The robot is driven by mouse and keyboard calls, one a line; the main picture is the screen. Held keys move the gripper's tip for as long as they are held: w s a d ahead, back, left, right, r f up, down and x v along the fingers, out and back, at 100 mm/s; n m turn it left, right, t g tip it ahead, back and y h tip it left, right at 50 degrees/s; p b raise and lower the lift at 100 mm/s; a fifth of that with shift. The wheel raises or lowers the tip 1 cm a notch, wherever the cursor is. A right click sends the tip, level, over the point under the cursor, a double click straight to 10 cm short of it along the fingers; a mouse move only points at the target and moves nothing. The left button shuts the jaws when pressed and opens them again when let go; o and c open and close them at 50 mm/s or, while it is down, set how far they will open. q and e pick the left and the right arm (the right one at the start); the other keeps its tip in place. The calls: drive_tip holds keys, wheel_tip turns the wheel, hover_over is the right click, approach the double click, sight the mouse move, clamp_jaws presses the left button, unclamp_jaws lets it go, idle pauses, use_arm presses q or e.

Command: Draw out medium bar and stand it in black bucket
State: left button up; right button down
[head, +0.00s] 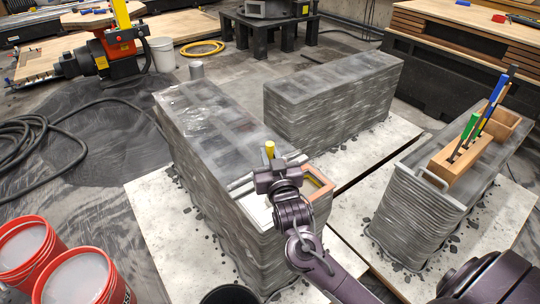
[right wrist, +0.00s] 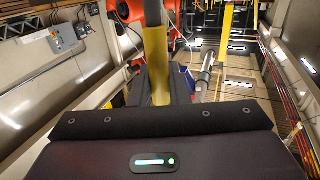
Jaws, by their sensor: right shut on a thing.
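My right gripper (head: 270,168) is shut on a yellow-ended bar (head: 270,149) above the front end of the long grey printed wall. The bar also shows between the fingers in the right wrist view (right wrist: 158,62); its lower part is hidden in the head view. A wooden block (head: 455,160) on the right-hand printed wall holds a green-topped bar (head: 470,128) and a taller blue-topped bar (head: 494,90). The black bucket (head: 230,294) shows only as a dark rim at the bottom edge. My left gripper is out of view.
A wooden-rimmed tray (head: 320,188) lies on the long wall (head: 205,120) beside my gripper. A wooden box (head: 503,121) stands behind the block. Two red buckets (head: 80,278) stand at lower left. Another printed wall (head: 335,100) stands behind.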

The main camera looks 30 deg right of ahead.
drive_tip(key=shift+r, duration=0.1)
wheel_tip(320, 180, up, 29)
drive_tip(key=p, duration=2.7)
idle(2.2)
drive_tip(key=shift+r, duration=0.1)
drive_tip(key=shift+r+p, duration=1.65)
drive_tip(key=shift+r, duration=1.2)
